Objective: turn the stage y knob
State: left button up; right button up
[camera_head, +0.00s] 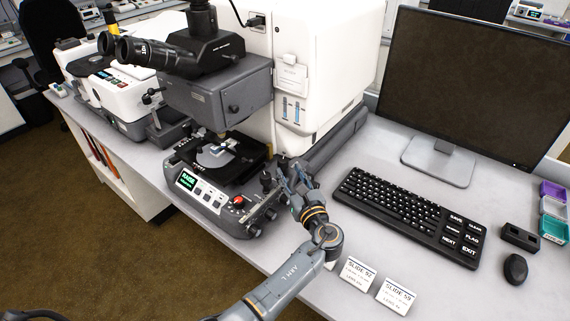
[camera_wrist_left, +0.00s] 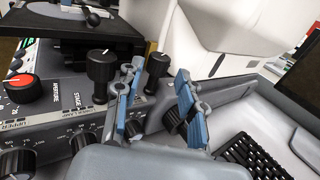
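The infrared microscope (camera_head: 218,85) stands at the left of the bench, with its dark stage (camera_head: 240,165) low in front. Two upright black knobs show in the left wrist view, one at the left (camera_wrist_left: 101,68) and one at the right (camera_wrist_left: 157,66). I cannot read which is the stage y knob. My left gripper (camera_head: 292,175) is at the stage's right side. In the wrist view its blue-padded fingers (camera_wrist_left: 158,100) are apart, with the right knob in the gap between them; I cannot tell whether they touch it. My right gripper is not in view.
A control panel with a red knob (camera_head: 239,201) and a green display (camera_head: 187,181) lies along the microscope's front. A keyboard (camera_head: 405,212), monitor (camera_head: 465,85) and mouse (camera_head: 515,268) are to the right. Slide cards (camera_head: 357,273) stand near the bench's front edge.

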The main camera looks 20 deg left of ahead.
pick_arm(q)
jog(key=v, duration=0.5)
jog(key=shift+s+d, duration=0.3)
